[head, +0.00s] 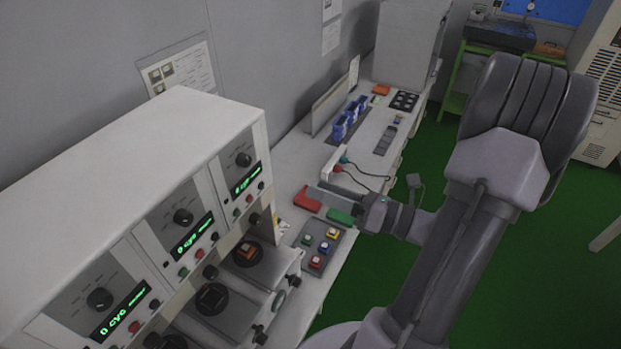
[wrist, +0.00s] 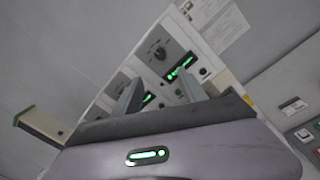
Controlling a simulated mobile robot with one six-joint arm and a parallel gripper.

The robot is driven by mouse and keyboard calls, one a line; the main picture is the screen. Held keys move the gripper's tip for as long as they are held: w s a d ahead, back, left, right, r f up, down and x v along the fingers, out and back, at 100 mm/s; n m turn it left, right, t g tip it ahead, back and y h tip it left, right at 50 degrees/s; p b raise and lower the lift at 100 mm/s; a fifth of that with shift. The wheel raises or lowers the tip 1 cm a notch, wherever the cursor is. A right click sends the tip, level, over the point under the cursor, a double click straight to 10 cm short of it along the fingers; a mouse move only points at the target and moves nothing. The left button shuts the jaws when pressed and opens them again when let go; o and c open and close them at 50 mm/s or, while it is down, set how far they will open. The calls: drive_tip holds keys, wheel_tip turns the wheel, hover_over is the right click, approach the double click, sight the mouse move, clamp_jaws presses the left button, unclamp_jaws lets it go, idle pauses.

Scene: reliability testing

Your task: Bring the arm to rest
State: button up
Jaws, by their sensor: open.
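My arm reaches in from the right in the head view. My gripper (head: 326,196) is over the bench, beside the test machine and pointing left. In the wrist view my gripper's two fingers (wrist: 161,88) stand apart with nothing seen between them. Behind them is the white test machine (wrist: 113,80) with its dark knobs and green displays. In the head view this machine (head: 150,165) fills the left side.
The bench (head: 290,180) runs along the wall. The green floor (head: 425,150) is open on the right.

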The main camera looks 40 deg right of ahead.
drive_tip(key=a+f+n+g+y+b, duration=0.5)
drive_tip(key=a+f+n+g+b, duration=0.25)
drive_tip(key=a+n+b, duration=0.4)
drive_tip(key=s+a+f+n+g+h+b, duration=0.1)
drive_tip(key=s+a+f+n+h+b, duration=0.1)
drive_tip(key=f+n+b, duration=0.4)
drive_tip(key=s+a+f+n+g+h+b, duration=0.1)
drive_tip(key=a+f+n+h+b, duration=0.3)
drive_tip(key=n+b, duration=0.5)
drive_tip(key=s+a+f+n+g+h+b, duration=0.1)
drive_tip(key=s+a+f+n+h+b, duration=0.2)
drive_tip(key=a+f+n+b, duration=0.4)
wheel_tip(320, 180, down, 3)
drive_tip(key=shift+s+r+g+h, duration=0.1)
drive_tip(key=shift+s+g+h, duration=0.25)
drive_tip(key=shift+h, duration=0.05)
drive_tip(key=shift+o, duration=0.2)
drive_tip(key=shift+a, duration=0.1)
